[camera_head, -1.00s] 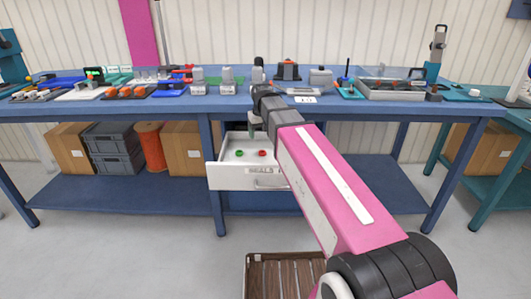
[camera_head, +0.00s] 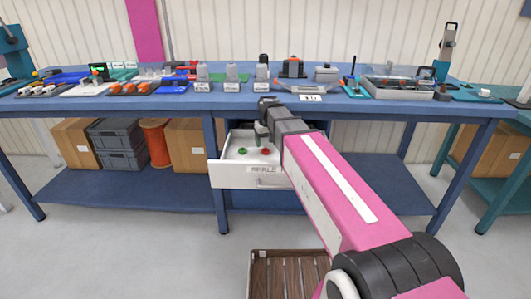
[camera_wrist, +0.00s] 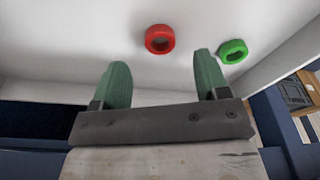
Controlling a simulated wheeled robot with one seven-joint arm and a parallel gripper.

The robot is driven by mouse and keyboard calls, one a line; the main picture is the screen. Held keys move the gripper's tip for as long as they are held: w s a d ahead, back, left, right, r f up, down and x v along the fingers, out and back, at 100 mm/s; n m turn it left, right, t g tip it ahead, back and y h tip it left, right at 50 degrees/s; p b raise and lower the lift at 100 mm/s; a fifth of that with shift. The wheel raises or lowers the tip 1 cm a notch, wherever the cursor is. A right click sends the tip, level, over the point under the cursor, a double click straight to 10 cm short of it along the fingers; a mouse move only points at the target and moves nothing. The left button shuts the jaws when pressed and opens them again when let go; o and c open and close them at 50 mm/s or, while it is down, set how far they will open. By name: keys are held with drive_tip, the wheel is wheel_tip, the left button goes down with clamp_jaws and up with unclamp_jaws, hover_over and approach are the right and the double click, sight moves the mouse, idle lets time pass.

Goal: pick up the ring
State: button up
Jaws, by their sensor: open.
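A red ring (camera_wrist: 160,39) and a green ring (camera_wrist: 233,51) lie apart on the white floor of an open drawer. In the head view the green ring (camera_head: 242,150) is left of the red ring (camera_head: 265,151); in the wrist view they appear the other way round. My gripper (camera_wrist: 161,62) has two green fingers spread apart with nothing between them. The red ring shows just beyond the gap between the fingertips, and the green one lies beyond the right finger. In the head view my gripper (camera_head: 261,138) is over the drawer, partly hidden by my wrist.
The white drawer (camera_head: 230,177), labelled SEALS, is pulled out below the blue workbench (camera_head: 130,104), whose top holds many fixtures and parts. The drawer walls stand close around the rings.

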drive_tip(key=shift+w+a+f, duration=0.1)
drive_tip(key=shift+w+f, duration=0.05)
drive_tip(key=shift+f, duration=0.95)
drive_tip(key=shift+w+f, duration=0.15)
drive_tip(key=shift+f, duration=0.95)
drive_tip(key=c, duration=1)
drive_tip(key=shift+r, duration=0.1)
